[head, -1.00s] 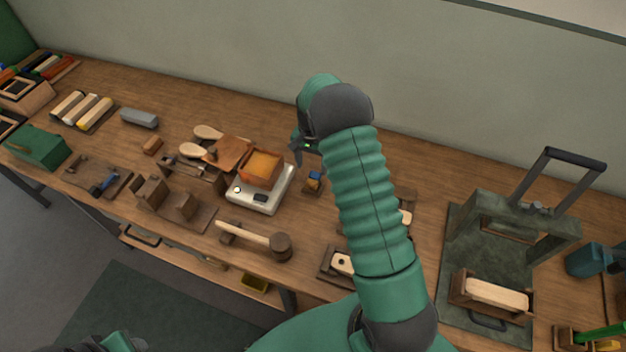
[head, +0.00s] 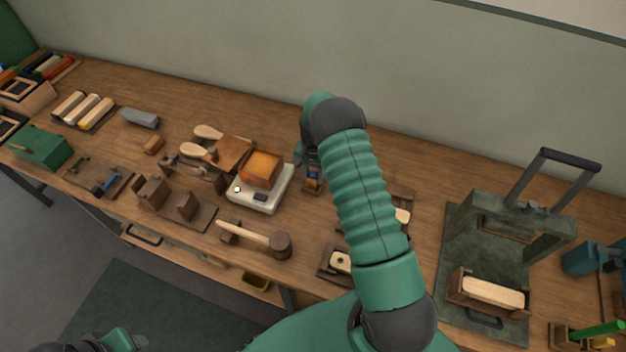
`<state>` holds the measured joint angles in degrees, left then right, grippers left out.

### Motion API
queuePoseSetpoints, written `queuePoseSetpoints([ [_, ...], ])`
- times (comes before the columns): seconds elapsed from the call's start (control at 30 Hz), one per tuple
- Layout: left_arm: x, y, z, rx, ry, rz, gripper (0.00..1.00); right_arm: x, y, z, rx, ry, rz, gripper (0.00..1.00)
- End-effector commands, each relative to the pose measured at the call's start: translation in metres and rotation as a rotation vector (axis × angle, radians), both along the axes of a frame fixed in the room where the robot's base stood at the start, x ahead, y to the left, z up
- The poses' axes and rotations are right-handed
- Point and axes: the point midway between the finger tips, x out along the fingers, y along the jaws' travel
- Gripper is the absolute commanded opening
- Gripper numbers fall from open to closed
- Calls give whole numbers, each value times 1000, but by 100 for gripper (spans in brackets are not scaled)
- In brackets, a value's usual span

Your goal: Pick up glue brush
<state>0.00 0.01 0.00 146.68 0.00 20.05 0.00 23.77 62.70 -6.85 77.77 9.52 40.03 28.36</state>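A small item with a blue part (head: 313,176) stands in a small wooden holder (head: 312,190) just right of the scale; it may be the glue brush, but it is too small to be sure. My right gripper (head: 309,168) points down right at this item, its fingers small and partly hidden by my own wrist. I cannot tell whether the fingers are open or closed, or whether they touch it.
A white scale (head: 240,196) with an orange-filled box (head: 262,168) stands close left of the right gripper. A wooden mallet (head: 255,236) lies in front. A dark press frame (head: 520,215) stands at right. The bench behind the gripper is clear.

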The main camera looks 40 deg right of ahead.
Motion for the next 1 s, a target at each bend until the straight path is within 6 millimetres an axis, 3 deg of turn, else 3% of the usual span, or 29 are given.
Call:
queuePoseSetpoints([
  [0.03, 0, 0, 0, 0, 0, 0, 49, 0, 0, 0, 0, 0, 0, 19],
  [0.2, 0, 0, 0, 0, 0, 0, 49, 0, 0, 0, 0, 0, 0, 0],
  [0.53, 0, 0, -2, 0, 0, 0, 49, 1, 0, 4, -1, -2, 0, 0],
  [0.77, 0, 0, -11, 0, 0, 0, 49, 1, 0, 32, -2, -5, 1, 0],
  [1.0, 0, 0, -19, 0, 0, 0, 49, -38, 34, 39, 0, 0, 1, 0],
])
